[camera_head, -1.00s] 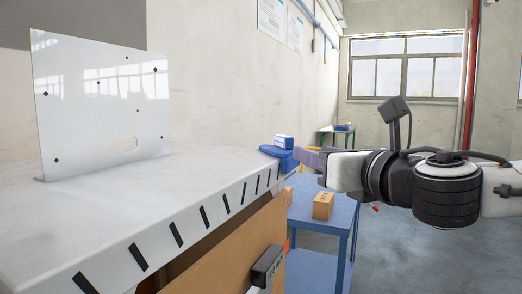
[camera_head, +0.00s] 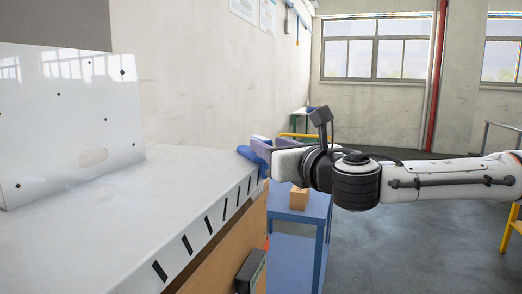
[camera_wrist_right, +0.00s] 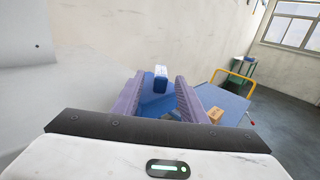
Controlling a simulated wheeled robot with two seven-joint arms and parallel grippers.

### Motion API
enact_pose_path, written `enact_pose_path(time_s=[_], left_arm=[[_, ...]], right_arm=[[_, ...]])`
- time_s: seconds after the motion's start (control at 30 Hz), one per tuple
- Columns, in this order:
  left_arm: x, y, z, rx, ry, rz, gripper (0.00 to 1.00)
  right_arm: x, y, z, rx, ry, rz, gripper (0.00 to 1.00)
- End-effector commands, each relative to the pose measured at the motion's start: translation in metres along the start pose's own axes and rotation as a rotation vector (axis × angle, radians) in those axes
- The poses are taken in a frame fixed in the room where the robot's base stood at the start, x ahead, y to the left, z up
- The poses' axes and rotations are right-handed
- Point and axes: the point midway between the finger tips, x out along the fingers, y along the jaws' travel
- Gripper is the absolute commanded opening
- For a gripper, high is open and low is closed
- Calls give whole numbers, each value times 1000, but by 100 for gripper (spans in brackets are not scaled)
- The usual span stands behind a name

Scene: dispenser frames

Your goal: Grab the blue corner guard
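The blue corner guard (camera_head: 246,154) sits at the far corner of the grey-white counter. My right gripper (camera_head: 273,147) has purple fingers and reaches it from the right, covering part of it. In the right wrist view the blue corner guard (camera_wrist_right: 153,103) shows between and beyond the two spread fingers of my right gripper (camera_wrist_right: 157,94). A small blue-and-white box (camera_wrist_right: 161,77) stands on or just behind it. I cannot tell whether the fingers touch the guard. My left gripper is not in view.
The counter (camera_head: 140,200) fills the left, with a white upright panel (camera_head: 70,120) on it. A blue cart (camera_head: 300,225) carrying a cardboard box (camera_head: 299,198) stands below my right arm. A wall (camera_head: 200,90) rises behind the counter. Open floor (camera_head: 420,250) lies to the right.

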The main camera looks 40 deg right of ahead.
Motion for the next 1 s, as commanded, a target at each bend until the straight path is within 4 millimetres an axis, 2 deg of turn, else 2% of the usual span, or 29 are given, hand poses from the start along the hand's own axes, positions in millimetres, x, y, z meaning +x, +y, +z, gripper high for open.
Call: enact_pose_path(time_s=[0.07,0.23,0.6,0.83,1.0], left_arm=[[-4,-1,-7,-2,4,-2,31],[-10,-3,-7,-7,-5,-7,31],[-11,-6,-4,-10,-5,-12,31],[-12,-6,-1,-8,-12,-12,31],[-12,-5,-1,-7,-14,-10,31]], right_arm=[[14,-2,0,7,7,-1,39],[27,0,2,5,4,4,39],[32,-1,0,1,1,1,39],[32,-1,0,1,1,2,0],[32,-1,1,1,0,2,0]])
